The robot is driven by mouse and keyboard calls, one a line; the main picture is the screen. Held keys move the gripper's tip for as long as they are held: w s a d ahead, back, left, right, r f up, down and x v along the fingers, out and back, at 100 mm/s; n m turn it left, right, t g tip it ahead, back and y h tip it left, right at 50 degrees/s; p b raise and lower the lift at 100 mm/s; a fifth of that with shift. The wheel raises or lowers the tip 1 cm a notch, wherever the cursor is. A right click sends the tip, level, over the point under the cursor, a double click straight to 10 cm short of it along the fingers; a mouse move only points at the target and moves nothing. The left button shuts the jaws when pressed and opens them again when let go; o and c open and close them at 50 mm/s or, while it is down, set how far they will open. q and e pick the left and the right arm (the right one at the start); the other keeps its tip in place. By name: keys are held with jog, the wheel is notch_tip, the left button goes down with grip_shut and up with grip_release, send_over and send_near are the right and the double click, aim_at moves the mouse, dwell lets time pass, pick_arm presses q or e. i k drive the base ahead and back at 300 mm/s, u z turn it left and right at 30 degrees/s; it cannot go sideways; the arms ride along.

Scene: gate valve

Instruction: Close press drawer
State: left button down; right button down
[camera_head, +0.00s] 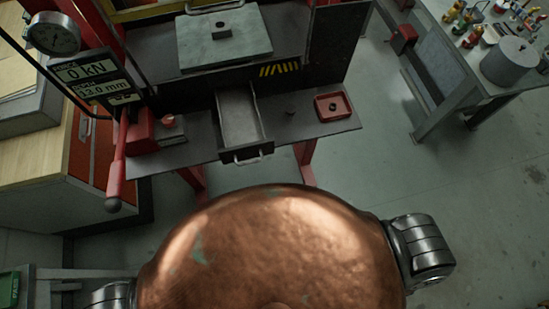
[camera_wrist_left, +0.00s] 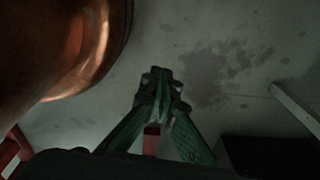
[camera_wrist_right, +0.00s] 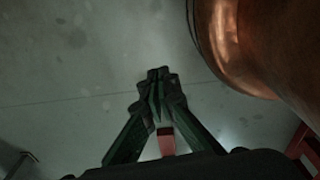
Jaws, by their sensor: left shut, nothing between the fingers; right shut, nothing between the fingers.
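The press drawer (camera_head: 240,118) is pulled out of the press table (camera_head: 185,152) toward me, in the head view. It looks empty, and its front with a metal handle (camera_head: 247,158) sticks out past the table's front edge. My left gripper (camera_wrist_left: 160,76) shows in the left wrist view with its green fingers together, above the floor. My right gripper (camera_wrist_right: 159,76) shows in the right wrist view, also with its fingers together and empty above the floor. Neither gripper shows in the head view, and both are apart from the drawer.
A red lever (camera_head: 117,165) and a display (camera_head: 93,77) stand left of the drawer. A red tray (camera_head: 333,106) lies on the table to its right. A grey plate (camera_head: 225,40) is behind it. A workbench (camera_head: 455,85) stands at far right. Open floor (camera_head: 400,170) lies right of the press.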

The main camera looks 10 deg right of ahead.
aim_at(245, 138)
jog(key=z, duration=1.8)
jog(key=k, duration=0.65)
jog(key=u, duration=1.25)
